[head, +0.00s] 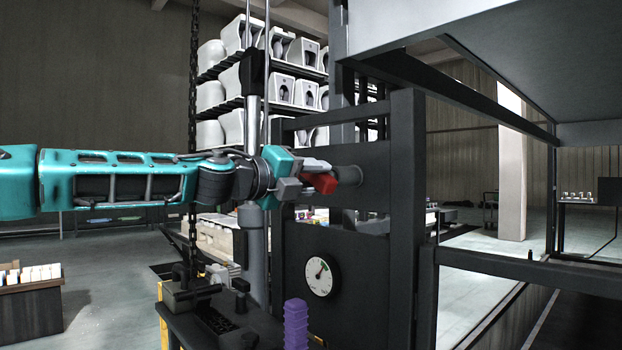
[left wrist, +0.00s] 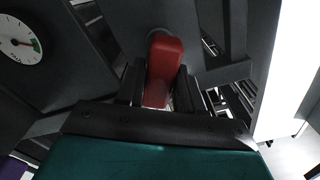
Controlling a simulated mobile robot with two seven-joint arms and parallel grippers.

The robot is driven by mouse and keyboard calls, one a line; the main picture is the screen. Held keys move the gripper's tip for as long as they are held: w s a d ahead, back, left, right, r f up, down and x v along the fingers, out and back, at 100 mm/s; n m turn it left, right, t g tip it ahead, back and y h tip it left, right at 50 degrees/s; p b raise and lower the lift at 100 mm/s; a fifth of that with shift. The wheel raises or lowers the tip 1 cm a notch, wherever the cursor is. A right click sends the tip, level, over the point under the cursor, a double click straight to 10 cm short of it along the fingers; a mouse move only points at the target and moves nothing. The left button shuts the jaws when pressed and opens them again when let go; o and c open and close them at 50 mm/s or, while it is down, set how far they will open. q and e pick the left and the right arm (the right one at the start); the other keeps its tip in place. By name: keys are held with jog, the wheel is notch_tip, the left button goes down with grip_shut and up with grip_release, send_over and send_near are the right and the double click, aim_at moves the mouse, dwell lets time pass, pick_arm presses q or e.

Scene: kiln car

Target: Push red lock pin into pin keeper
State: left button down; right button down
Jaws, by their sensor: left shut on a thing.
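The red lock pin (head: 322,183) shows in the head view at the fingertips of my left gripper (head: 305,178). In the left wrist view the red pin (left wrist: 163,72) stands between the two dark fingers of the left gripper (left wrist: 165,88), which is shut on it. The pin's far end meets a round dark grey pin keeper (head: 349,174) on the dark frame. The keeper's rim also shows behind the pin in the left wrist view (left wrist: 158,33). How deep the pin sits in it is hidden. My right gripper is in neither view.
A round dial gauge (head: 321,276) is on the dark panel below the keeper. A dark upright post (head: 406,190) stands right of it. A purple ribbed object (head: 296,322) and a dark bench with a vise-like device (head: 190,290) are below. Racks of white ceramics (head: 297,92) stand behind.

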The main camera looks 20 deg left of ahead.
pick_arm(q)
jog(key=shift+r, duration=0.1)
jog(key=shift+c, duration=2.4)
grip_release()
jog(key=shift+s, duration=0.1)
jog(key=shift+v, duration=1.05)
jog(key=shift+p+v, duration=0.4)
jog(key=shift+v, duration=0.45)
jog(key=shift+s+a, duration=0.2)
jog(key=shift+s, duration=0.15)
